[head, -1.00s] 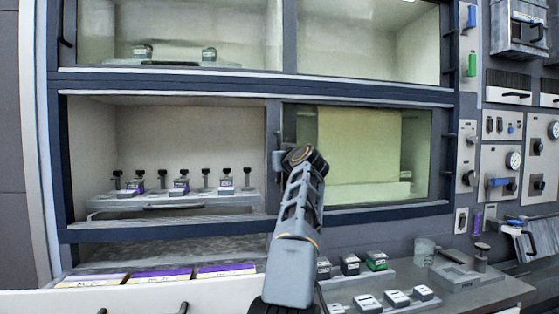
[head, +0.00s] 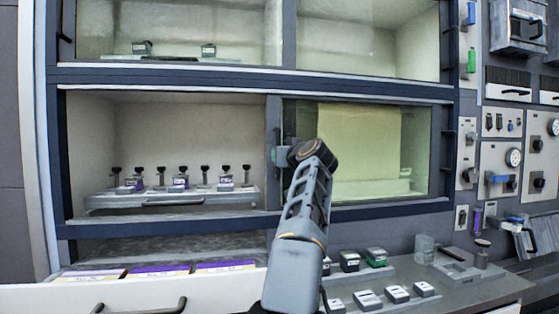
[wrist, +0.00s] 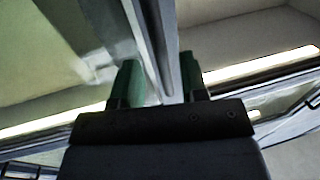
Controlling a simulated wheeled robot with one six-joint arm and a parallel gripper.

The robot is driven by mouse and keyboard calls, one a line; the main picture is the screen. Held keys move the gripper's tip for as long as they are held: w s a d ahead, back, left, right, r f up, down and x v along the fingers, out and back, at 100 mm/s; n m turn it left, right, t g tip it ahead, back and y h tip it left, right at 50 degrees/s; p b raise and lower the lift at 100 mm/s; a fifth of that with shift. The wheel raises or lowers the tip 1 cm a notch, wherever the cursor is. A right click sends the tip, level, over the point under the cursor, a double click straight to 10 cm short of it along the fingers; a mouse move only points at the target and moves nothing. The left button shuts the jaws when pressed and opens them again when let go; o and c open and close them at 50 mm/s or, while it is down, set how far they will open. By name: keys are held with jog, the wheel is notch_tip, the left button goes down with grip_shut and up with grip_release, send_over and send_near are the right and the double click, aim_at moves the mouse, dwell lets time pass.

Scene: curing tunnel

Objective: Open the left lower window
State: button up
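In the head view the lower cabinet's left opening (head: 175,125) shows no pane in front of its inside. A pale tinted pane (head: 360,150) covers the lower right half, with an upright frame edge at its left side. My gripper (head: 279,155) is at this edge, partly hidden by my wrist. In the wrist view my gripper (wrist: 160,85) has two green fingers standing apart, with a grey upright bar (wrist: 157,40) between them. A gap shows beside the right finger, so it appears open; contact on the left finger is unclear.
A tray (head: 110,203) with several small clamped samples stands inside the left opening. A white drawer front (head: 60,298) lies at lower left. Gauges and levers (head: 497,180) line the right wall.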

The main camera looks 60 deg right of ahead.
jog(key=b+v, duration=0.2)
jog(key=v, duration=0.8)
jog(key=shift+s+b, duration=0.2)
jog(key=shift+b, duration=0.15)
jog(key=shift+a, duration=0.15)
jog(key=w+a+f+y+p, duration=0.2)
jog(key=w+a+y+p, duration=0.15)
jog(key=w, duration=0.35)
jog(key=w+a+f+y+p, duration=0.25)
jog(key=w+a+p, duration=0.2)
jog(key=w, duration=0.35)
jog(key=w+a+f+n+g+y+p, duration=0.1)
jog(key=w+a+f+g+y+p, duration=0.15)
jog(key=a+f, duration=0.4)
jog(key=w+a+f+n+g+y+p, duration=0.2)
jog(key=w+a+f+p, duration=0.15)
jog(key=a, duration=0.65)
jog(key=s+a+f+n+g+p, duration=0.1)
jog(key=s+a+f+g+p, duration=0.1)
jog(key=a, duration=0.4)
jog(key=s+a+f+n+g+p, duration=0.1)
jog(key=s+a+f+n+p, duration=0.1)
jog(key=a+f, duration=0.4)
jog(key=s+a+f+n+g+y+p, duration=0.1)
jog(key=s+a+f+p, duration=0.3)
jog(key=a, duration=0.4)
jog(key=shift+s+f+n+g, duration=0.5)
jog(key=shift+s+n+g, duration=0.1)
jog(key=shift+s+g, duration=0.3)
jog(key=shift+d, duration=0.2)
